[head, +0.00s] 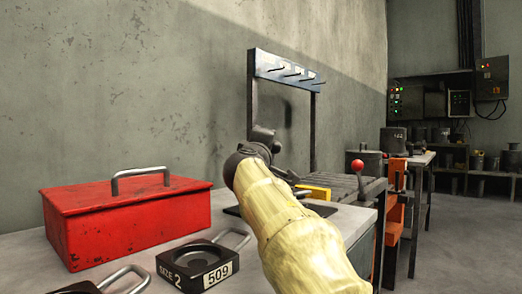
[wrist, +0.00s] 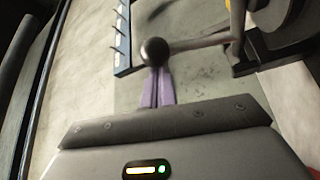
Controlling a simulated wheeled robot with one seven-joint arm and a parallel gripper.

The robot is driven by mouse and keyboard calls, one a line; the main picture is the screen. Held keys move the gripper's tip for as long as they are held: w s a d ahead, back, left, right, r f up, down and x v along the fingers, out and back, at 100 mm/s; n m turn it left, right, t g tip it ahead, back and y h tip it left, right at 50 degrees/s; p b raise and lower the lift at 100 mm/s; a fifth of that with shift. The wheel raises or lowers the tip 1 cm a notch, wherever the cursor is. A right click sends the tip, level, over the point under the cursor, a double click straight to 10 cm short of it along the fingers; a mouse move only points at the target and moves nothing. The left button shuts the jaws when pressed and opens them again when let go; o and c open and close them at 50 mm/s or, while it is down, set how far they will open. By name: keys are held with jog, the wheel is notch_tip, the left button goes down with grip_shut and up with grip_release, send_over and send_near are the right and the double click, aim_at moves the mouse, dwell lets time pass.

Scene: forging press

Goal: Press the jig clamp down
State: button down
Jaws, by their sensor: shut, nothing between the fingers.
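The jig clamp shows in the wrist view as a grey lever (wrist: 200,43) ending in a dark ball knob (wrist: 154,52). The lever runs right to a pivot on a dark round part at the upper right. My gripper (wrist: 157,72) is shut and empty, its two purple fingers side by side. In the picture the fingertips meet the lower edge of the ball knob; I cannot tell whether they touch it. In the head view my pale-sleeved arm reaches over the bench and hides most of the clamp and the fingers.
A red toolbox (head: 125,216) stands at the left of the bench. A black size 2 ring block marked 509 (head: 197,266) lies in front. A blue hook rack (head: 286,70) stands behind my arm. A red-knobbed lever (head: 357,165) and an orange stand (head: 393,205) are at the right.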

jog(key=shift+d, duration=0.3)
jog(key=w+a+r+p, duration=0.2)
jog(key=a+p, duration=0.1)
jog(key=a+b+v, duration=0.1)
jog(key=b+v, duration=0.2)
jog(key=v, duration=0.7)
jog(key=shift+f, duration=0.45)
